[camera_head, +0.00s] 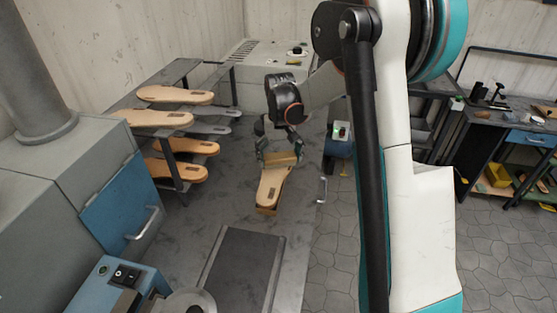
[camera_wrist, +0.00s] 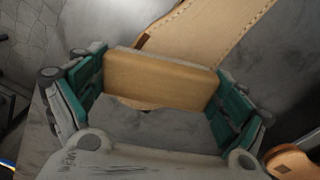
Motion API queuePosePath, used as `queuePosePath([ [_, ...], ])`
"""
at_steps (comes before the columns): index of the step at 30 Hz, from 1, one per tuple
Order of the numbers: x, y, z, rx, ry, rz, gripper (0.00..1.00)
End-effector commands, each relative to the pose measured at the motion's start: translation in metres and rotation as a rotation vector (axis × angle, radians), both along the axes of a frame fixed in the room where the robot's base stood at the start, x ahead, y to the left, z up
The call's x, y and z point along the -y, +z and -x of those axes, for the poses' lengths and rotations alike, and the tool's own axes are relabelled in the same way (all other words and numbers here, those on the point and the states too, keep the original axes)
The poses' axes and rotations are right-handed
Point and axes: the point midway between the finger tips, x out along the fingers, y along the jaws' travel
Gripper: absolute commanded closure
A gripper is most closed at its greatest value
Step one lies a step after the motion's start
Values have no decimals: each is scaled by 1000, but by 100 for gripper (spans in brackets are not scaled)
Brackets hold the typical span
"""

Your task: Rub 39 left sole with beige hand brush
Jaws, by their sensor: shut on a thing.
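My gripper (camera_head: 276,154) is shut on the beige hand brush (camera_head: 281,158), a block held between both fingers. The brush also shows in the wrist view (camera_wrist: 160,80) between the teal-backed fingers. A tan sole (camera_head: 270,187) lies under and in front of it on a small wooden support. The brush covers one end of this sole; the sole also shows in the wrist view (camera_wrist: 205,35). Whether the brush touches the sole is hard to tell. I cannot read the sole's size mark.
A rack (camera_head: 178,75) at the left holds several more soles on its shelves. A dark belt (camera_head: 240,270) lies in the front of the grey bench. A blue box (camera_head: 340,140) stands right of my gripper. A dark workbench with tools (camera_head: 510,118) is at the far right.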

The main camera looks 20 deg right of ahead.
Motion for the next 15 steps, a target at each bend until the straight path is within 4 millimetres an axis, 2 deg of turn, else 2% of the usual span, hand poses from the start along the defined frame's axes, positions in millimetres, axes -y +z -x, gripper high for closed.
queuePosePath([
  [15, 13, -2, -17, 0, -1, 0, 30],
])
